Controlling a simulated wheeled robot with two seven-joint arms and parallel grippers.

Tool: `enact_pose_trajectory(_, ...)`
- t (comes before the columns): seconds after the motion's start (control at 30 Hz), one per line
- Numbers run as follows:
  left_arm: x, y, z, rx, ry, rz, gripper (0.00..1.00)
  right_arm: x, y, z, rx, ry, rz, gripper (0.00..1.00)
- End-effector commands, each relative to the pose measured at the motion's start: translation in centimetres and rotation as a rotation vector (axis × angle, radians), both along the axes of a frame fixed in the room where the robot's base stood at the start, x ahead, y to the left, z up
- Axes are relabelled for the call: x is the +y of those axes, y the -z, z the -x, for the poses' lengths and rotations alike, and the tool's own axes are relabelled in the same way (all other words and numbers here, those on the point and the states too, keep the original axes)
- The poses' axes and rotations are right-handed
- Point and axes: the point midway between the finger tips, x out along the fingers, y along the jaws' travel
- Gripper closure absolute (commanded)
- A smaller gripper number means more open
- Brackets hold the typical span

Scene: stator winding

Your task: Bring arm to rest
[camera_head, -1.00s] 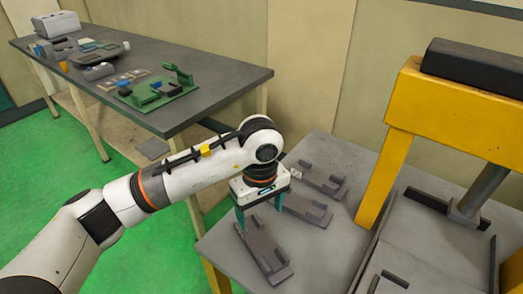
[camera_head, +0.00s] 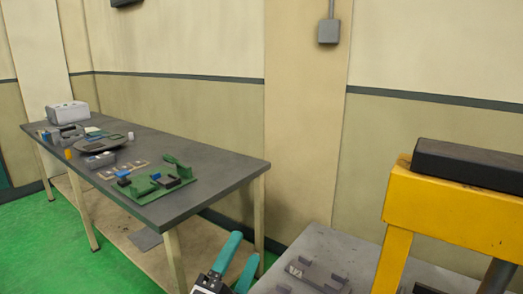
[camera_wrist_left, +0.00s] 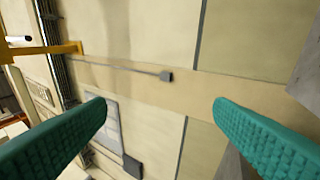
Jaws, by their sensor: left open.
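My left gripper (camera_head: 236,262) is at the bottom middle of the head view, with its teal fingers pointing up and apart. It is empty. In the left wrist view its two teal fingers (camera_wrist_left: 160,128) are wide apart with only the wall between and beyond them. The rest of the left arm is below the edge of the head view. My right gripper does not show in either view.
A grey worktable (camera_head: 334,238) with dark grey fixtures (camera_head: 318,275) is just right of the gripper. A yellow press frame (camera_head: 455,205) stands at the right. A long table (camera_head: 222,177) with a green fixture (camera_head: 150,187) and several small items stands at the left.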

Motion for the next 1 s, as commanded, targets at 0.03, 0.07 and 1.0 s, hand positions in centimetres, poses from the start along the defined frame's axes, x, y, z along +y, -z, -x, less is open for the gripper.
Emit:
enact_pose_trajectory(0.03,2.7,2.8,-0.4,0.169,-0.058,0.108,0.24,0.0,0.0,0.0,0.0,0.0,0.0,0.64)
enact_pose_trajectory(0.07,4.2,4.5,-0.6,0.269,-0.094,0.174,0.24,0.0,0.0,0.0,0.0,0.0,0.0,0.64)
enact_pose_trajectory(1.0,16.9,34.3,22.2,1.805,-0.843,0.983,0.24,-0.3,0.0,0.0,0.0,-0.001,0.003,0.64)
